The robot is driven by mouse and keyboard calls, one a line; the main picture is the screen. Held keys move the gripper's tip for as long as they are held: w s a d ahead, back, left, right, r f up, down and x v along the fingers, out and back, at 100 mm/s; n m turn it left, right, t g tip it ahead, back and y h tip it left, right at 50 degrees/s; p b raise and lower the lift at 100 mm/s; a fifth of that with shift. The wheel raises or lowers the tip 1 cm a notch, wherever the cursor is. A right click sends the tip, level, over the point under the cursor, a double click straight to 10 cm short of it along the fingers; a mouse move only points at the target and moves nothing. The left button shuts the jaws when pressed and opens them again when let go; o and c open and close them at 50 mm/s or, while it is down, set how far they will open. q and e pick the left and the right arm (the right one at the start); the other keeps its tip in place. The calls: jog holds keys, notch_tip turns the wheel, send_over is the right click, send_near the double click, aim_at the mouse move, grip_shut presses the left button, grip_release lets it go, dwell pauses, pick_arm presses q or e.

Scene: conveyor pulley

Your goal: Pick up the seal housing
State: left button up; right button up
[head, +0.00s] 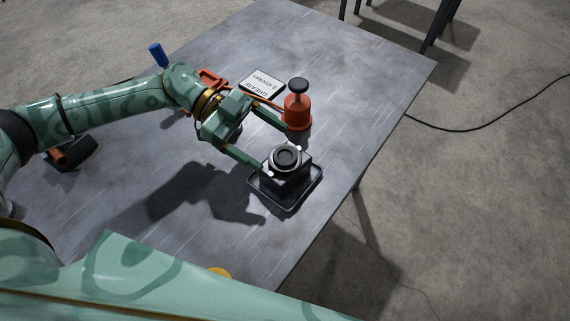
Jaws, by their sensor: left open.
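A dark block with a round ringed top, which looks like the seal housing (286,158), sits in a shallow black tray (289,206) near the table's right edge. My left gripper (277,146) is open, with its two fingers spread and pointing right. One fingertip is at the left side of the housing, and the other is behind it near the orange pump. I cannot tell whether either finger touches the housing. Nothing shows between the fingers. My right gripper is not in view.
An orange pump with a black knob (297,108) stands just behind the housing. A sign about grease (262,85) lies behind it. An orange part (212,78) and a blue cylinder (158,54) are farther back. The grey table (375,75) is clear at the back right.

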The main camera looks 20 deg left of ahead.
aim_at(287, 155)
pick_arm(q)
jog(key=x, duration=0.4)
jog(key=shift+s+d+f+b, duration=0.1)
jog(key=shift+d+f+b, duration=0.1)
jog(key=shift+d+b, duration=0.2)
jog(key=shift+d+f, duration=0.1)
jog(key=shift+d, duration=0.15)
jog(key=c, duration=1.7)
grip_shut()
jog(key=shift+r, duration=0.25)
